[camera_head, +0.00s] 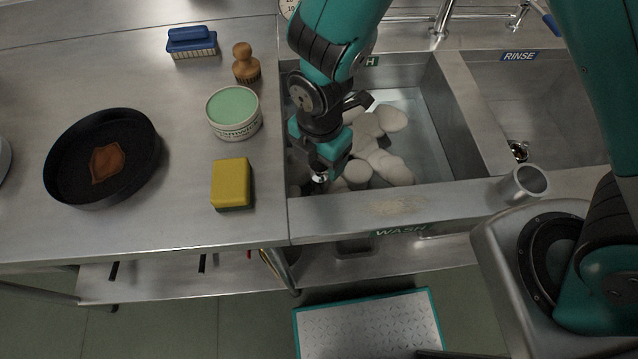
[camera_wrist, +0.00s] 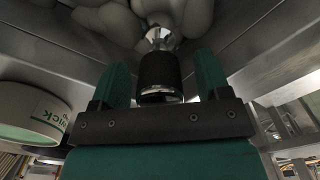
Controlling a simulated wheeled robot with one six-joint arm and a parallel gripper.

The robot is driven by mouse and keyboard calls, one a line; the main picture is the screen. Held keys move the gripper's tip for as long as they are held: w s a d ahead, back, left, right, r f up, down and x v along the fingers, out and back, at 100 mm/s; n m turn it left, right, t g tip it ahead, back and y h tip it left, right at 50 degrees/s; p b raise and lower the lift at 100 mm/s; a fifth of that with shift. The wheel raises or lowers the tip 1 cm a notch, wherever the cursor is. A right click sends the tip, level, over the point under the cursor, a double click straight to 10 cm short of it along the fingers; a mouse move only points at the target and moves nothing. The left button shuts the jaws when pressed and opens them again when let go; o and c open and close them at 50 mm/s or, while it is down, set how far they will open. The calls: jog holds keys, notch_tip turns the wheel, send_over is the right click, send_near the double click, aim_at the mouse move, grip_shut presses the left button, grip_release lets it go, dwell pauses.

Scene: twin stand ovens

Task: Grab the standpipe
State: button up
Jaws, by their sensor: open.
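A short, hollow grey metal tube, which looks like the standpipe (camera_head: 525,183), stands on the front ledge near the divider between the wash and rinse basins. My gripper (camera_head: 320,160) is well to its left, over the front left corner of the wash basin. In the wrist view my gripper's (camera_wrist: 161,62) two teal fingers are apart. A dark cylinder with a shiny tip (camera_wrist: 160,70) shows between them. I cannot tell whether it is a part of my gripper or a separate thing. The metal tube is not seen in the wrist view.
A yellow sponge (camera_head: 231,183), a green-topped tub (camera_head: 234,113), a wooden-knobbed brush (camera_head: 245,65), a blue brush (camera_head: 190,42) and a black pan (camera_head: 70,145) stand on the left counter. The rinse basin (camera_head: 530,95) is at right.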

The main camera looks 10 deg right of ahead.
jog(key=shift+c, duration=0.2)
grip_shut()
jog(key=shift+r, duration=0.1)
